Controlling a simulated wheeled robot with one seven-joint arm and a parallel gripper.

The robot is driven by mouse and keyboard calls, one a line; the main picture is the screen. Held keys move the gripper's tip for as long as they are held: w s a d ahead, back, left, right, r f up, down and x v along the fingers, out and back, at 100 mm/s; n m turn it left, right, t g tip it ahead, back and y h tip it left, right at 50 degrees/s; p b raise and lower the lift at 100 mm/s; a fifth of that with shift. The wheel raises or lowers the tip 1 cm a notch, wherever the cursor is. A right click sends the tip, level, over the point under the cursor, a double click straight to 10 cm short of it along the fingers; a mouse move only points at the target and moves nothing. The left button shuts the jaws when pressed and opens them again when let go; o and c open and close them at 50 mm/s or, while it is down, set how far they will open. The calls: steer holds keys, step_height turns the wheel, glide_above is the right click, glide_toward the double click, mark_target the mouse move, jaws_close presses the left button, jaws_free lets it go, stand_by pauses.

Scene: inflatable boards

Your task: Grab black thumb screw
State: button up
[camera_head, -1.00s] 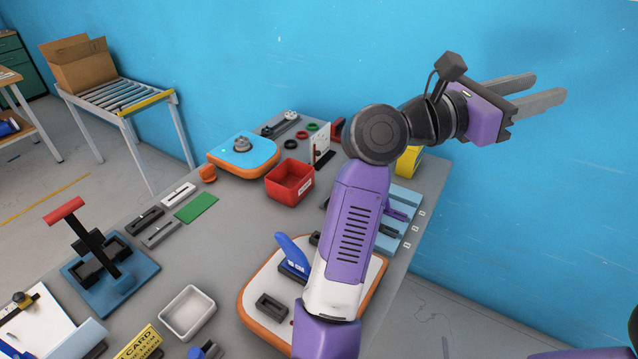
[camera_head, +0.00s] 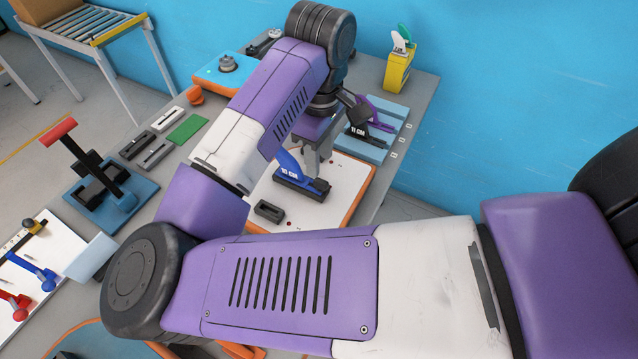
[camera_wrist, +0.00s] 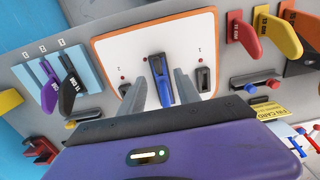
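My gripper (camera_wrist: 162,78) is open. In the wrist view its two grey fingers stand either side of the blue-handled tool (camera_wrist: 159,76), with a gap to it on both sides. In the head view my gripper (camera_head: 318,168) points down by this tool (camera_head: 288,164), marked 10 CM, which stands in a black block on an orange-rimmed white board (camera_head: 340,185). I cannot pick out a black thumb screw for certain. A small black-and-yellow knobbed piece (camera_head: 29,225) lies on the white panel at the far left of the head view.
A black slotted block (camera_head: 269,211) sits on the board beside the blue tool. Black and purple tools (camera_wrist: 60,84) stand on a light-blue rack at left in the wrist view. Red (camera_wrist: 243,36) and yellow (camera_wrist: 277,35) tools stand at right. My arm hides much of the table.

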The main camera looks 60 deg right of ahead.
mark_target(321, 181)
steer(key=shift+d+f+p, duration=0.15)
steer(key=shift+f+p, duration=0.45)
steer(key=shift+f, duration=1.25)
steer(key=shift+d+f+p, duration=0.1)
steer(key=shift+f+p, duration=0.5)
steer(key=shift+f, duration=1.2)
jaws_close()
